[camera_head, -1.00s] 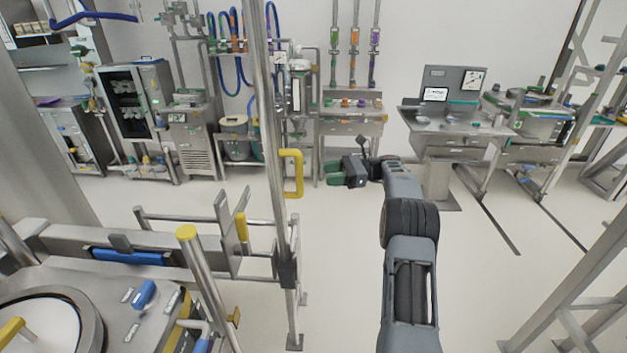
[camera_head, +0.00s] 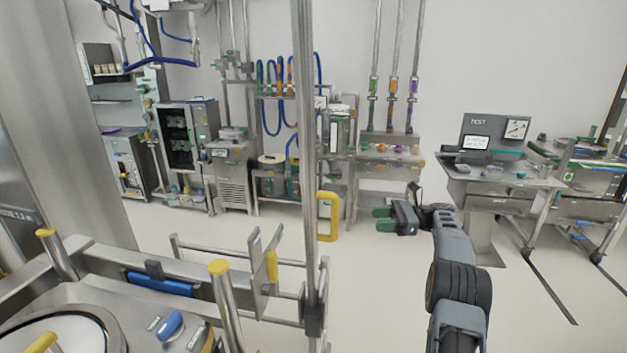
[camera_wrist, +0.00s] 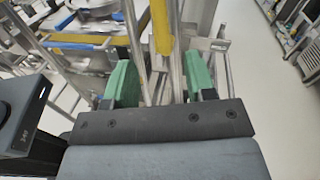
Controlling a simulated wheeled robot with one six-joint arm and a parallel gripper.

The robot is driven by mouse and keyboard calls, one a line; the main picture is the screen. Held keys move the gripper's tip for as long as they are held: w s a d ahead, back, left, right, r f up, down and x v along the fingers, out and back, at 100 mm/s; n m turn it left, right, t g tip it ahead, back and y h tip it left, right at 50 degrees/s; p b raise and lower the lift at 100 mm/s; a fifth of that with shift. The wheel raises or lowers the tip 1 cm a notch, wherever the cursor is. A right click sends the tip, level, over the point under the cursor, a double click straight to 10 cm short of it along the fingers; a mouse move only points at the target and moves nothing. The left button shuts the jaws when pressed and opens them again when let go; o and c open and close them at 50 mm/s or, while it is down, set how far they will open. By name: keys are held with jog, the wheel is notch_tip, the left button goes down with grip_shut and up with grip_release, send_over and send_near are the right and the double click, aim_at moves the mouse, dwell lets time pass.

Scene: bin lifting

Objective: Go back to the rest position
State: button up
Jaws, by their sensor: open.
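My gripper (camera_head: 384,219) has green fingertips and hangs in the air at the end of my outstretched grey arm, right of the metal post in the head view. In the wrist view my gripper (camera_wrist: 163,86) is open, its two green fingers apart with nothing held between them. A yellow handle (camera_head: 328,216) on the metal post (camera_head: 308,150) is left of the gripper in the head view and apart from it. In the wrist view a yellow bar (camera_wrist: 160,28) shows beyond the gap between the fingers.
A steel frame with a round-lidded vessel (camera_head: 60,335) and a blue handle (camera_head: 160,284) stands at the lower left. A workbench with a screen (camera_head: 495,135) stands at the right. Lab equipment lines the back wall. Pale floor (camera_head: 385,310) is clear around my arm.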

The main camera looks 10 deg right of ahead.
notch_tip(320, 180, down, 10)
jog(key=n+t+h, duration=0.1)
jog(key=h, duration=0.3)
jog(key=s+a+f+n+g+h, duration=0.1)
jog(key=s+a+n+h, duration=0.2)
jog(key=s+h, duration=0.15)
jog(key=s+a+r+n+h, duration=0.2)
jog(key=s+a+n+h, duration=0.1)
jog(key=s, duration=0.6)
jog(key=s+a+r+n+t+h, duration=0.1)
jog(key=s+a+r+n+h, duration=0.2)
jog(key=s+n, duration=0.3)
jog(key=s+a+r+n+t+h+b, duration=0.1)
jog(key=s+a+r+n+h, duration=0.1)
jog(key=s, duration=1)
jog(key=a+n+h, duration=0.1)
jog(key=a+n, duration=0.1)
jog(key=n, duration=0.1)
jog(key=shift+s+a+r, duration=0.15)
jog(key=shift+s+a, duration=0.1)
jog(key=shift+s, duration=0.05)
jog(key=shift+c, duration=0.2)
